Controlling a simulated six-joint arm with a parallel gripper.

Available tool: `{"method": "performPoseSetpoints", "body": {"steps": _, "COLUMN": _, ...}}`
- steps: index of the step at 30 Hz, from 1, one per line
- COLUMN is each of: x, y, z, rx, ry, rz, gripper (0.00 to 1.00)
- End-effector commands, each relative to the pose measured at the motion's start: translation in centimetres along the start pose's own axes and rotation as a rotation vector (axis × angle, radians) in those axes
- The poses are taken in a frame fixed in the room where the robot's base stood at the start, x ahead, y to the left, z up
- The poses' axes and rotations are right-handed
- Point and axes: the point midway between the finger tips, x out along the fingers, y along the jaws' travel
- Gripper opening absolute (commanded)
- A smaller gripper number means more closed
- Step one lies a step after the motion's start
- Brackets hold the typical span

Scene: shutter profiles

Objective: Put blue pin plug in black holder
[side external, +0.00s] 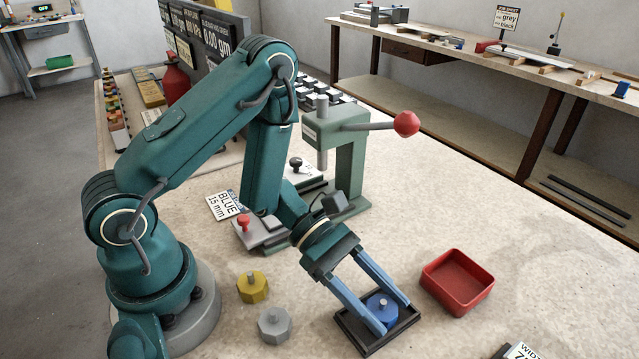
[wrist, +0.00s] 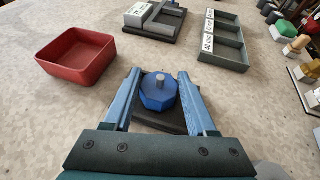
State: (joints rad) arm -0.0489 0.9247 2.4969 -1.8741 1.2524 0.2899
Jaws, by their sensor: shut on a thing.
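The blue pin plug (side external: 383,308) is a blue faceted block with a short metal pin standing up from its top. It also shows in the wrist view (wrist: 158,95). My gripper (side external: 395,318) has its two blue fingers on either side of the plug and is shut on it. The black holder (side external: 348,338) is a low, square, dark frame under the plug and fingertips; part of it shows in the wrist view (wrist: 165,121). The plug looks upright and within the holder's outline. I cannot tell whether it rests on the holder's floor. The fingers hide part of both.
A red bin (side external: 457,281) stands right of the holder. A yellow plug (side external: 252,288) and a grey plug (side external: 274,325) stand left of it. A green press (side external: 345,150) with a red-knobbed lever rises behind. A grey compartment tray (wrist: 222,40) shows in the wrist view.

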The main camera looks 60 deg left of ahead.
Motion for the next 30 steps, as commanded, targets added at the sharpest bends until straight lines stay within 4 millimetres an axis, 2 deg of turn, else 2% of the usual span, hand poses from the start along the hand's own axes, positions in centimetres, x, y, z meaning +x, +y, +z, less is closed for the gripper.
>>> {"method": "performPoseSetpoints", "body": {"steps": 6, "x": 0.1, "y": 0.0, "z": -0.1, "rx": -0.001, "ry": -0.001, "rz": 0.000, "gripper": 0.00}}
{"method": "performPoseSetpoints", "body": {"steps": 7, "x": 0.1, "y": 0.0, "z": -0.2, "rx": -0.001, "ry": 0.000, "rz": 0.000, "gripper": 0.61}}
{"method": "performPoseSetpoints", "body": {"steps": 9, "x": 0.1, "y": 0.0, "z": -0.2, "rx": -0.001, "ry": 0.000, "rz": 0.000, "gripper": 0.87}}
{"method": "performPoseSetpoints", "body": {"steps": 21, "x": 0.0, "y": 0.0, "z": 0.1, "rx": 0.001, "ry": -0.001, "rz": 0.000, "gripper": 0.87}}
{"method": "performPoseSetpoints", "body": {"steps": 26, "x": -1.4, "y": 0.2, "z": 0.1, "rx": -0.003, "ry": -0.002, "rz": 0.007, "gripper": 0.87}}
{"method": "performPoseSetpoints", "body": {"steps": 30, "x": -3.2, "y": 0.2, "z": 0.0, "rx": -0.003, "ry": -0.001, "rz": 0.009, "gripper": 0.87}}
